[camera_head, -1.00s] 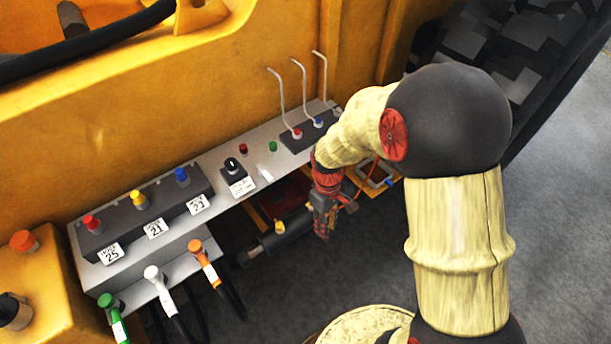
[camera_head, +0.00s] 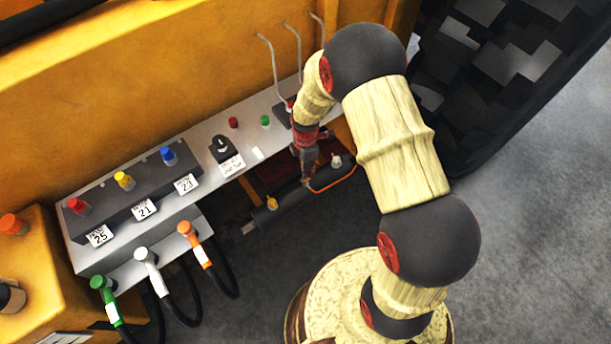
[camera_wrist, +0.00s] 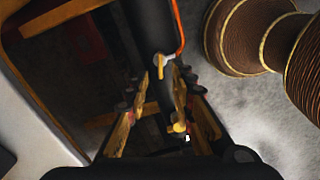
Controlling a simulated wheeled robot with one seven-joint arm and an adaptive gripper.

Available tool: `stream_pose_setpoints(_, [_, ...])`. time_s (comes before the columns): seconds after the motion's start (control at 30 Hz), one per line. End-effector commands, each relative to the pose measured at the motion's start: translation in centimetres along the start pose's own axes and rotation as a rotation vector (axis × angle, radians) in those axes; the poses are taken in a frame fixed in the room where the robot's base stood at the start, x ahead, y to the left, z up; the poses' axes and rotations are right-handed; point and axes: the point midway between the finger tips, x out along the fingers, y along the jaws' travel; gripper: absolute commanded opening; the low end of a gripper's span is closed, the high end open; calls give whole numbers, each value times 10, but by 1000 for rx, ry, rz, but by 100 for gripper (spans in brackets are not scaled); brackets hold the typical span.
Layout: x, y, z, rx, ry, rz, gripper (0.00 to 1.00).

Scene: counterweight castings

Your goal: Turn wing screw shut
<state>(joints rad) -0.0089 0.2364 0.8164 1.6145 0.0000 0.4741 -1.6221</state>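A dark cylinder (camera_head: 290,204) lies under the edge of the grey control panel. In the wrist view a small pale fitting with a flat yellowish tab (camera_wrist: 161,64), which looks like the wing screw, sits on the cylinder (camera_wrist: 150,25) where the orange line starts. My gripper (camera_head: 308,180) points down at the cylinder. In the wrist view my gripper (camera_wrist: 163,80) has its two fingers apart, with the tab just beyond and between the tips; contact cannot be told. A yellow knob (camera_wrist: 179,127) shows nearer the palm side.
The grey panel (camera_head: 95,255) carries coloured knobs and a black rotary switch (camera_head: 221,146). Bent levers (camera_head: 272,75) rise close to my arm. Green, white and orange hose handles (camera_head: 193,243) hang at the front. A large tyre (camera_head: 500,80) stands right. Floor in front is clear.

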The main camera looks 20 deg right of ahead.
Motion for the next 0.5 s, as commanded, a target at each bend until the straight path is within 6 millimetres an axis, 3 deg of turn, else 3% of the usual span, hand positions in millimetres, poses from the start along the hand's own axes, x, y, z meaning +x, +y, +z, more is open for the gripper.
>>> stream_pose_setpoints(0.23, [42, -1, 0, 1, 0, -3, 24])
stream_pose_setpoints(0.5, [57, 0, 0, 2, 0, 0, 24])
